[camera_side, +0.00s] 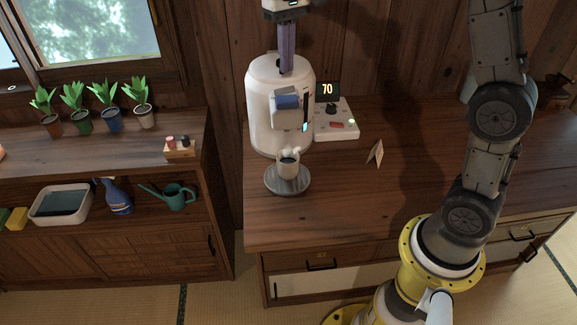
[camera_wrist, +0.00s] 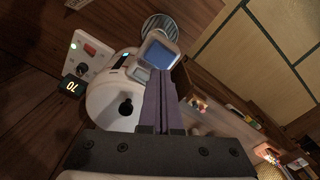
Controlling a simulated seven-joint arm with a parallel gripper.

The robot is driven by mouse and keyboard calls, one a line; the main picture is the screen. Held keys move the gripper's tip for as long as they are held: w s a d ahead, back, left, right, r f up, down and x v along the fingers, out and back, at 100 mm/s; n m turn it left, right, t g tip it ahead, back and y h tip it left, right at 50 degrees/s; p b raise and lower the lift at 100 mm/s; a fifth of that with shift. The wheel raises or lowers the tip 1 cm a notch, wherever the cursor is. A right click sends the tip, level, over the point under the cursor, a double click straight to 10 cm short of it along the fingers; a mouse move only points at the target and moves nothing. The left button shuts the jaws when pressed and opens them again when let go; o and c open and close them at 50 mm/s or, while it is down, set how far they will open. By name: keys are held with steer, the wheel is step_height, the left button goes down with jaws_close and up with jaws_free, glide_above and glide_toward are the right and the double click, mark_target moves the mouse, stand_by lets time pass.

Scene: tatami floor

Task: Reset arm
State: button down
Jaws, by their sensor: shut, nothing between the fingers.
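My gripper (camera_side: 286,68) points straight down over the top of the white rounded machine (camera_side: 262,105), its purple fingers closed together with nothing between them. In the side view I cannot tell whether the fingertips touch the machine's top or are behind or above it. In the wrist view my gripper (camera_wrist: 160,75) also shows shut, with the white machine (camera_wrist: 105,100) beyond it.
A control box (camera_side: 340,125) with a red switch and a display (camera_side: 327,88) reading 70 stands beside the machine. A folded card (camera_side: 375,152) stands on the counter. Potted plants (camera_side: 113,117) line the left shelf. The counter's front middle is clear.

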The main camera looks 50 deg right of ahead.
steer(key=shift+r, duration=0.55)
steer(key=s+r+t, duration=0.2)
steer(key=s+r, duration=0.1)
steer(key=s, duration=0.4)
steer(key=s+r+t, duration=0.1)
steer(key=s+r, duration=0.1)
steer(key=s, duration=0.6)
steer(key=s+a+f+n+t, duration=0.1)
steer(key=s+f+n+t, duration=0.1)
steer(key=s+f, duration=0.8)
steer(key=shift+f+n+t, duration=0.3)
steer(key=shift+f+n, duration=0.2)
steer(key=shift+f, duration=0.35)
